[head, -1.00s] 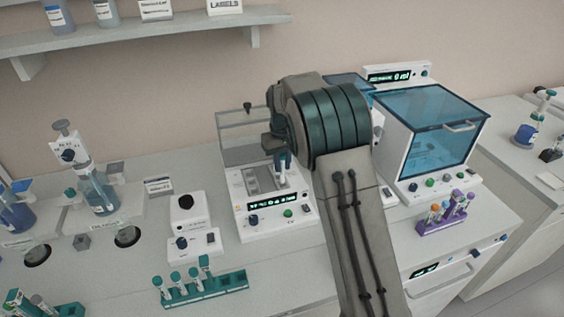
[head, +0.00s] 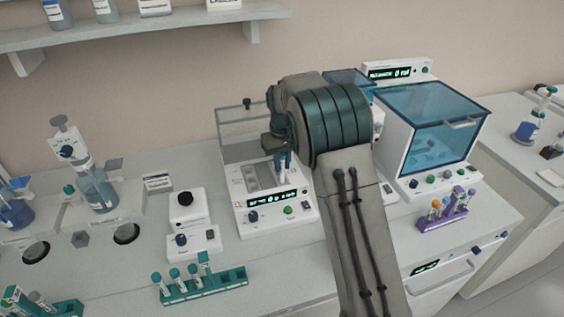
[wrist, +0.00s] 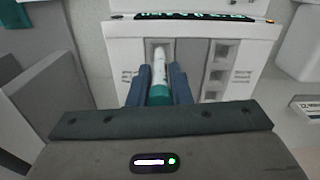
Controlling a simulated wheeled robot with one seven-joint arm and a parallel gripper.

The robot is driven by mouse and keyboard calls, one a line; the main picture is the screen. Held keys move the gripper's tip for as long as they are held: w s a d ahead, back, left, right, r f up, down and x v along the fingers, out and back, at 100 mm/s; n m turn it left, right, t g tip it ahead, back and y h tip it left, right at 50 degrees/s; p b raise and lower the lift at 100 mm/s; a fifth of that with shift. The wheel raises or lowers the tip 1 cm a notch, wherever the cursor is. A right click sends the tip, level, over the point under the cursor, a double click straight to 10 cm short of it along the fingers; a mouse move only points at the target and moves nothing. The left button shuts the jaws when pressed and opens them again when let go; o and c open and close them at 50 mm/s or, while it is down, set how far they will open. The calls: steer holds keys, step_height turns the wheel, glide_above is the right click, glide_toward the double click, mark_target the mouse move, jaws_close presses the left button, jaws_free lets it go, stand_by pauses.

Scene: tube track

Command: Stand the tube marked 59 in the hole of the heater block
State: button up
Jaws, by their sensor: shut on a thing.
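My gripper (wrist: 158,92) is shut on a white tube with a teal cap (wrist: 159,75). Its number cannot be read. The tube points away from the wrist camera, over the left slot of the heater block (wrist: 190,73). I cannot tell whether its tip is inside a hole. In the head view my gripper (head: 284,162) is above the right part of the white heater block (head: 245,213), behind its display, and my arm hides part of the block. Openings in the right part of the block show in the wrist view.
A teal rack (head: 205,287) with several tubes stands at the front. A purple rack (head: 443,223) with tubes stands at the right, before the blue-lidded machine (head: 430,125). A small white device (head: 190,225) stands left of the block. A clear upright cover (head: 247,130) is behind it.

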steer(key=shift+f+b, duration=0.3)
steer(key=shift+f, duration=0.3)
steer(key=o, duration=0.8)
steer(key=shift+r, duration=0.1)
step_height(320, 180, up, 14)
steer(key=shift+f+b, duration=0.15)
steer(key=shift+b, duration=0.65)
